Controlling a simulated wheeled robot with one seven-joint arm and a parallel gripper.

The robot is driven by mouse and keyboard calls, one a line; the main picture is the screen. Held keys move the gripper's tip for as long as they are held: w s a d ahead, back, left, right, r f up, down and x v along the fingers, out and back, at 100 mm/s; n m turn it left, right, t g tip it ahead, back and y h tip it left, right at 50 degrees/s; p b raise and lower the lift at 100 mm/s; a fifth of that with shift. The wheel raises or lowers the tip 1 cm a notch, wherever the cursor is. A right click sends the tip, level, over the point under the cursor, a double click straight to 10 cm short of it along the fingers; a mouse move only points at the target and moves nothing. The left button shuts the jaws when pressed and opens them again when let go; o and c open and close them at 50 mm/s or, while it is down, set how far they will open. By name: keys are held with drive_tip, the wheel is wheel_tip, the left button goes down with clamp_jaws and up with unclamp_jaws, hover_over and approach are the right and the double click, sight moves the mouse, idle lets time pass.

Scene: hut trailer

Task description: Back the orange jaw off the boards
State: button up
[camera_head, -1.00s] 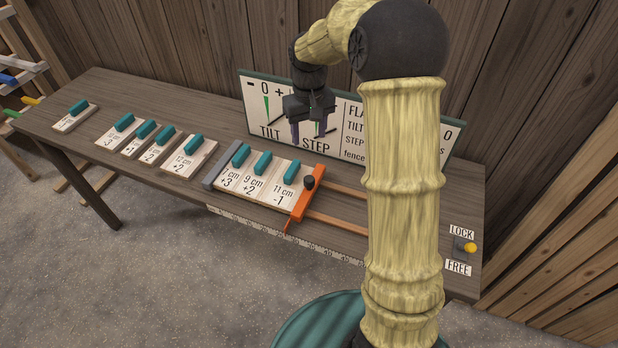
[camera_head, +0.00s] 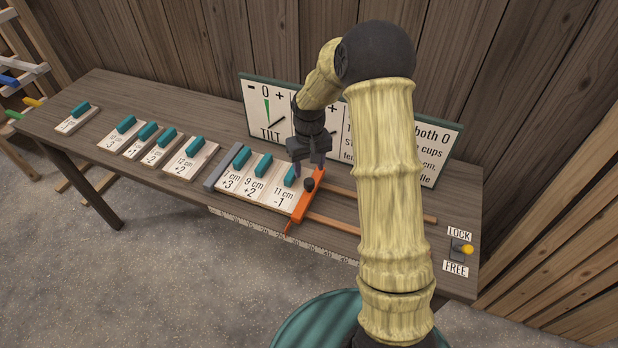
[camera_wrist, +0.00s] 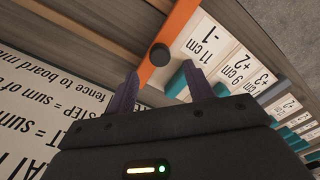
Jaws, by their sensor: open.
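The orange jaw (camera_head: 303,203) lies across two wooden rails on the bench, against the right side of the 11 cm board (camera_head: 280,196). A dark round knob (camera_head: 309,184) stands on the jaw; it also shows in the wrist view (camera_wrist: 159,54). Three boards with teal handles sit side by side between the grey fence (camera_head: 226,168) and the jaw. My gripper (camera_head: 309,170) is open, fingers pointing down, just above and behind the knob. In the wrist view its two purple fingers (camera_wrist: 163,88) are apart, with the knob ahead between them, not held.
A switch with a yellow knob (camera_head: 467,249) stands at the bench's right end, between LOCK and FREE labels, nearer LOCK. The rails (camera_head: 385,208) right of the jaw are clear. A sign (camera_head: 400,150) stands behind. Several loose boards lie left of the fence.

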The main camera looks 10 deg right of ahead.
sight(310, 181)
wheel_tip(310, 181, down, 6)
drive_tip(key=shift+f+p, duration=0.2)
drive_tip(key=shift+p, duration=0.35)
drive_tip(key=shift+c, duration=0.4)
drive_tip(key=shift+d, duration=0.1)
clamp_jaws()
